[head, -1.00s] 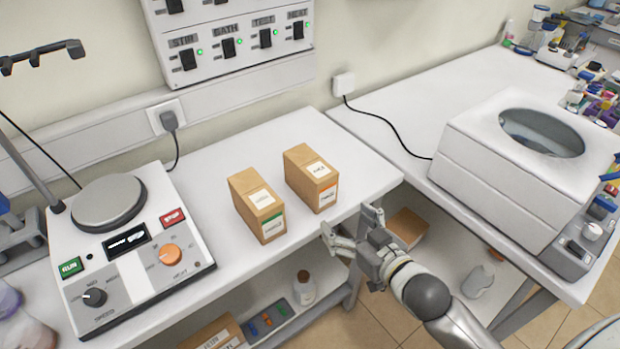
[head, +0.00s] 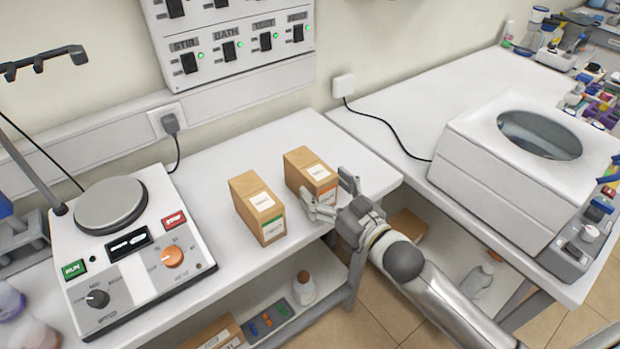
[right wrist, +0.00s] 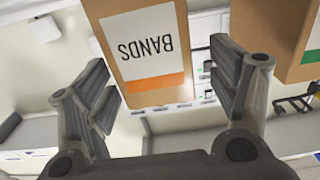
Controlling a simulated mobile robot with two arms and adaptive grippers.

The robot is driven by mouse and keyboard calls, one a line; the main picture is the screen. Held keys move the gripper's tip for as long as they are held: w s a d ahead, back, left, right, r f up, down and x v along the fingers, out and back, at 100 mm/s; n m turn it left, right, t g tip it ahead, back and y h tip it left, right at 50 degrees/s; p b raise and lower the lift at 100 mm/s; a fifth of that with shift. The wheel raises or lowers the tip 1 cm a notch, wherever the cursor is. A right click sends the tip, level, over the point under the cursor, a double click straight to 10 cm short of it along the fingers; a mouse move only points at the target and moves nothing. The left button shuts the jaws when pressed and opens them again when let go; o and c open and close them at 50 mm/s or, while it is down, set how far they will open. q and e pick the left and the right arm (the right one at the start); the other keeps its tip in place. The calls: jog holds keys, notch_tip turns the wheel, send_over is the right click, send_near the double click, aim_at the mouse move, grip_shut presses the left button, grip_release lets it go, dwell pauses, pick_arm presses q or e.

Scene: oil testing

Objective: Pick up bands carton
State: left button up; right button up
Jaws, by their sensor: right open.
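The bands carton (head: 310,172) is a brown box with a white label and an orange stripe, standing on the white bench. In the right wrist view its label reads BANDS upside down, and the carton (right wrist: 143,84) shows between my fingers. My right gripper (head: 334,195) is open at the carton's front end, one finger on each side of that end. In the right wrist view the open fingers (right wrist: 165,85) show gaps to the carton on both sides. My left gripper is not in view.
A similar carton with a green stripe (head: 258,207) stands just left of the bands carton, close to my left-hand finger. A hotplate device (head: 135,255) is further left. A white bath unit (head: 470,150) stands on the right bench. A shelf with a bottle (head: 304,288) lies below.

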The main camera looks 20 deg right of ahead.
aim_at(314, 176)
jog(key=shift+w+a+r, duration=0.1)
jog(key=shift+w+r, duration=0.05)
jog(key=shift+w, duration=0.3)
jog(key=x, duration=0.2)
jog(key=p+x, duration=0.1)
jog(key=x, duration=0.1)
jog(key=shift+f, duration=0.2)
jog(key=c, duration=1.1)
